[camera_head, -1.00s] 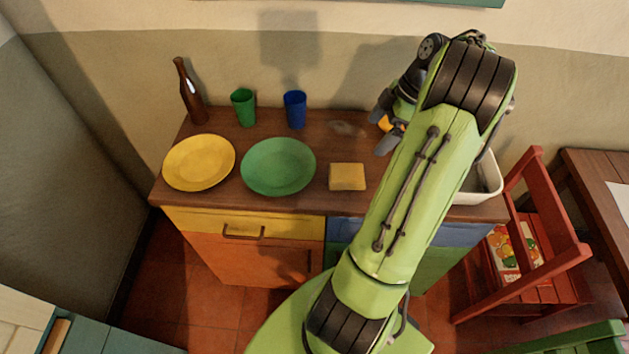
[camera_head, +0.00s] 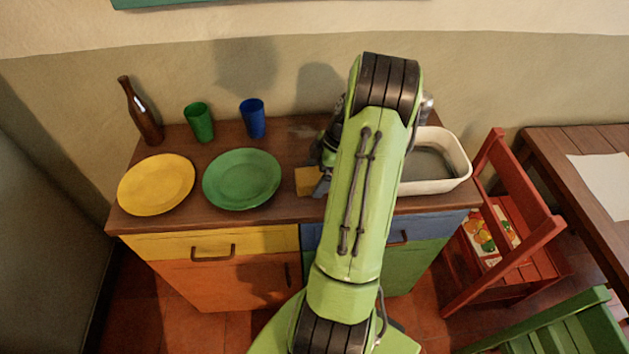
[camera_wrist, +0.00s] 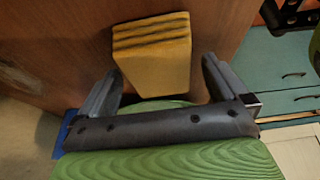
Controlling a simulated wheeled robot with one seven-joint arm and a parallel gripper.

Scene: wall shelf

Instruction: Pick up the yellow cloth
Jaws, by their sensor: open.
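The yellow cloth (camera_head: 306,181), a folded block with stacked layers, lies on the brown wooden cabinet top (camera_head: 290,208), right of the green plate. My arm hides its right part in the head view. In the wrist view the whole cloth (camera_wrist: 152,62) shows just ahead of my gripper (camera_wrist: 161,75). The two fingers are spread wide, with its near end roughly between the tips. I see a gap on each side of it. In the head view my gripper (camera_head: 321,168) is partly hidden behind my arm, beside the cloth.
A yellow plate (camera_head: 156,184) and green plate (camera_head: 241,179) lie to the left. A brown bottle (camera_head: 141,112), green cup (camera_head: 199,122) and blue cup (camera_head: 253,118) stand behind. A white basin (camera_head: 455,165) is at right. A red chair (camera_head: 515,215) stands beside the cabinet.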

